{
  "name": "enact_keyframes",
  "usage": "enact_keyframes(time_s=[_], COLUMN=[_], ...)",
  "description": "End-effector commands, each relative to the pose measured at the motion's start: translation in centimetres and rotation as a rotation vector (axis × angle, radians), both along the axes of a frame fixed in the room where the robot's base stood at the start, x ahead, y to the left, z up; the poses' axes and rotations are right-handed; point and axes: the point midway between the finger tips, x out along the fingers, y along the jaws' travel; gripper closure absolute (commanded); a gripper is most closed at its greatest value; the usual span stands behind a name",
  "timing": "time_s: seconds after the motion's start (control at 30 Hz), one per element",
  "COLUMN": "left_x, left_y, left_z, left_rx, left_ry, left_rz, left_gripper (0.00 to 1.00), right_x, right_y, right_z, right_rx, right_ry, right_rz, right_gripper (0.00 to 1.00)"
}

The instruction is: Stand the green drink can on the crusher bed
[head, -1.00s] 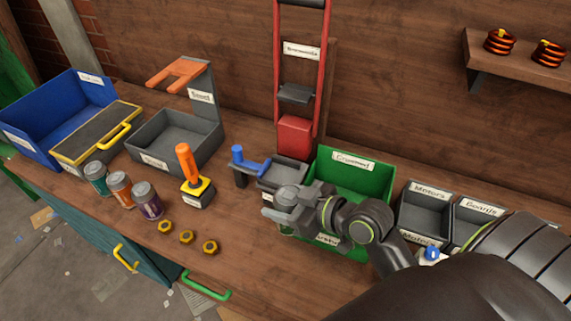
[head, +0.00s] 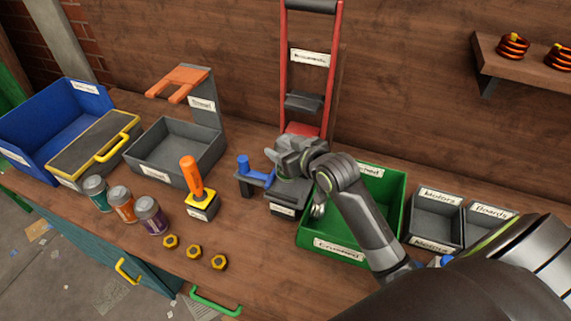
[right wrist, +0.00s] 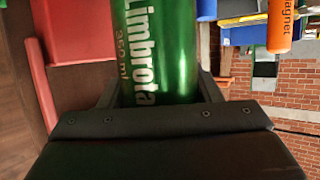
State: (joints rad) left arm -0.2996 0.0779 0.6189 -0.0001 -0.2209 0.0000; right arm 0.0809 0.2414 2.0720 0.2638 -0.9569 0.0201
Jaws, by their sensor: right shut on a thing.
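The green drink can (right wrist: 160,45) fills the middle of the right wrist view, with white lettering along its side. My right gripper (head: 288,158) is shut on it. In the head view the gripper and wrist hide the can. There the gripper is over the grey crusher bed (head: 292,191), at the foot of the crusher's red frame (head: 336,60). I cannot tell whether the can touches the bed. A blue handle (head: 256,172) is just left of the bed. My left gripper is not in view.
A green bin (head: 390,195) stands right of the bed, under my right arm. Grey Motors (head: 435,215) and Boards trays are farther right. Left are an orange-handled tool (head: 192,175), three cans (head: 122,203), three nuts (head: 195,251) and a grey tray (head: 170,165).

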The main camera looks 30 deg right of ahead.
Motion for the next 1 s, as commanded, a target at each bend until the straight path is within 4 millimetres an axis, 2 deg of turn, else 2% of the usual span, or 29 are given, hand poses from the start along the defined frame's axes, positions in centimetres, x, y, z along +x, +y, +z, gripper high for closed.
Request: enact_keyframes(time_s=[0.33, 0.77, 0.8, 0.93, 1.0], left_x=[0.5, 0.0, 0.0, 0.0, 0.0], left_y=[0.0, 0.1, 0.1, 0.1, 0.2], left_z=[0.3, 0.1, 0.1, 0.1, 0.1], left_rx=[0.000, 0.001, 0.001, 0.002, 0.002], left_ry=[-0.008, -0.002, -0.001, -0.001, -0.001], left_rz=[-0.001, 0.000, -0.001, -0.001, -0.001], left_gripper=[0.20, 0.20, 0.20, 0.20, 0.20], right_x=[0.0, 0.0, 0.0, 0.0, 0.0], right_y=[0.0, 0.0, 0.0, 0.0, 0.0], right_z=[-4.2, -5.0, -4.9, -4.8, -4.8], right_rx=[0.002, -0.001, 0.000, 0.000, 0.000], right_ry=[0.002, 0.000, -0.001, -0.001, -0.001], right_rz=[0.000, 0.001, 0.001, 0.001, 0.001], right_gripper=[0.63, 0.63, 0.37, 0.20, 0.20])
